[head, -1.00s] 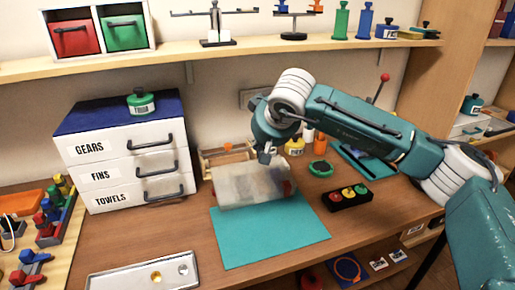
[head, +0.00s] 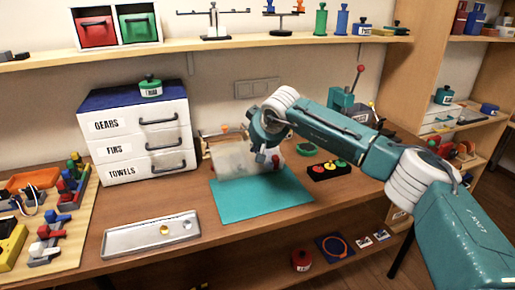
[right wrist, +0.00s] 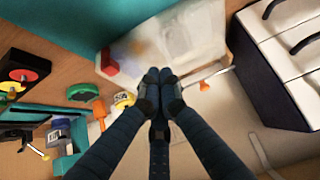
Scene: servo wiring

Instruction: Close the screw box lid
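The screw box is a wooden-framed box with a cloudy, see-through lid (head: 232,160), at the back edge of the teal mat in the head view. The lid (right wrist: 180,35) also fills the upper middle of the right wrist view. It looks tilted; I cannot tell its exact angle. My right gripper (head: 268,160) is at the right part of the box. In the right wrist view my right gripper (right wrist: 159,76) has its fingertips together, at the lid's edge. I see nothing clearly pinched between them; contact is unclear. My left gripper is not in view.
The teal mat (head: 255,198) in front is bare. A labelled drawer unit (head: 140,135) stands left of the box. A metal tray (head: 150,236) lies at front left. A black block with coloured buttons (head: 328,170) and a green round item (head: 306,149) are to the right.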

